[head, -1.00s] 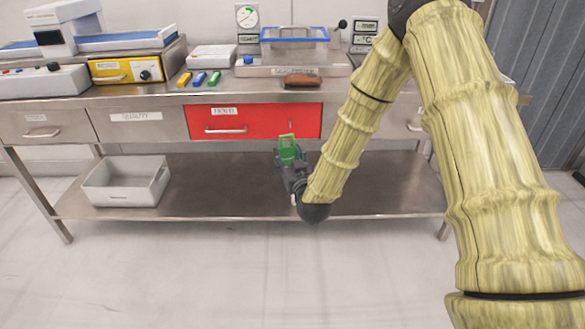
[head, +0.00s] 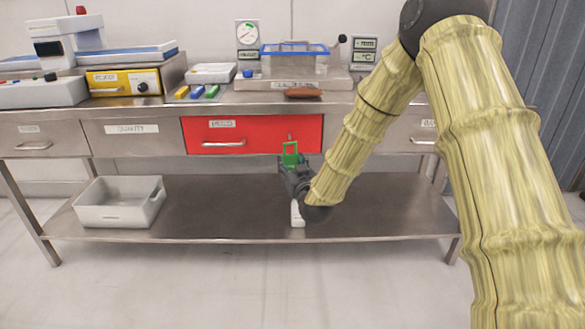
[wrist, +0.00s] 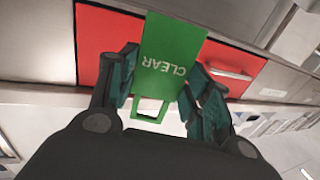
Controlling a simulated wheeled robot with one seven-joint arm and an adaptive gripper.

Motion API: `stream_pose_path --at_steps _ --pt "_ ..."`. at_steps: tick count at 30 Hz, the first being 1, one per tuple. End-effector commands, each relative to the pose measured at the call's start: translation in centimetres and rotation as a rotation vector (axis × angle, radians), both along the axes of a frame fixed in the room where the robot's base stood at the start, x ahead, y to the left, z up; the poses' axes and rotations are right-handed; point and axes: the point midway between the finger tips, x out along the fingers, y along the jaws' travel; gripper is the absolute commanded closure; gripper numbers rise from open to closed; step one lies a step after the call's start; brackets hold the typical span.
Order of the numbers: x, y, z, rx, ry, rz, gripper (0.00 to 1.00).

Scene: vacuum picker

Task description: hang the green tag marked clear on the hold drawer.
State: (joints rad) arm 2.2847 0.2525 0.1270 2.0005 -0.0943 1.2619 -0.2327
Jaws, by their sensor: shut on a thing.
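The green tag (wrist: 172,48) marked CLEAR is held between the fingers of my gripper (wrist: 160,85) in the wrist view. Its lettering shows upside down there, and its open loop points toward my palm. In the head view the green tag (head: 290,153) stands up from my gripper (head: 293,166), in front of the lower right of the red hold drawer (head: 245,133). The drawer is closed, with a bar handle (head: 223,144) at its left and a small peg (head: 290,137) to the right, just above the tag. I cannot tell whether the tag touches the drawer.
A grey bin (head: 118,216) sits on the lower shelf (head: 220,215) at the left. The quality drawer (head: 135,137) is left of the red one. The bench top holds markers, a yellow box (head: 125,80) and a brown object (head: 303,92). Space before the drawers is otherwise clear.

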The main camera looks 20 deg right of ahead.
Motion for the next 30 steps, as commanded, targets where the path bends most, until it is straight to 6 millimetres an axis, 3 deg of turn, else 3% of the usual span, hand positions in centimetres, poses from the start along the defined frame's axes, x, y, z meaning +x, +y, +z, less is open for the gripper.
stream_pose_path --at_steps 30 --pt "4.5 -1.3 -0.5 0.000 -0.001 -0.001 0.69"
